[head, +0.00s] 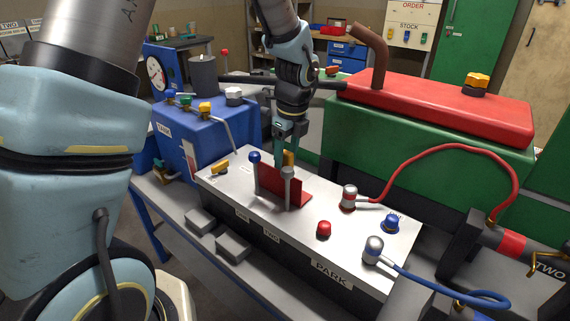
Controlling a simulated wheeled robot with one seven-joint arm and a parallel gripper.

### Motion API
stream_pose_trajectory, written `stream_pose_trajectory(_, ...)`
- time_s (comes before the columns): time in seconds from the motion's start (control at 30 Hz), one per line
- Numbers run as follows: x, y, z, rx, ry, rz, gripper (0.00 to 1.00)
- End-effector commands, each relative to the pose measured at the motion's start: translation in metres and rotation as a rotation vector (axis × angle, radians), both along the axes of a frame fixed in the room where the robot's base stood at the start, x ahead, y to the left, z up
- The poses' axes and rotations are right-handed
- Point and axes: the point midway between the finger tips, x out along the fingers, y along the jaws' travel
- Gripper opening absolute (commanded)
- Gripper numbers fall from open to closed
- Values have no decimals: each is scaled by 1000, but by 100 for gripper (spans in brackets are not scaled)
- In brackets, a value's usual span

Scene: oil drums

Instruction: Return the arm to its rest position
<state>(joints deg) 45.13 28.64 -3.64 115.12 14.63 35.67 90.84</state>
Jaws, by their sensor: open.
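My gripper (285,165) points down over the back edge of the light grey control panel (265,215), in the middle of the head view. Its fingers are apart. A yellow piece (290,158) shows right by the fingers; I cannot tell whether they touch it. Just in front of the gripper stand a blue-knobbed lever (254,160), a red plate (278,186) and a grey-knobbed lever (288,175). My arm comes down to the gripper from the top of the view.
A blue tank (205,125) with coloured knobs stands left of the gripper. A green unit with a red top (440,105) and a brown pipe (375,55) stand close on the right. Red (460,148) and blue (440,290) hoses loop at the panel's right end.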

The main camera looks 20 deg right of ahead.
Motion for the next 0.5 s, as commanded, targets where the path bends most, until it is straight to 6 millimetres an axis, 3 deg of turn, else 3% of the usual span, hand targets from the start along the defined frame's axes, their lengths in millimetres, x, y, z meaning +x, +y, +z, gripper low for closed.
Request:
stream_pose_trajectory(0.3, -5, -4, 61, -3, -4, -1, 60)
stream_pose_trajectory(0.5, -8, -5, 83, -1, -2, 1, 60)
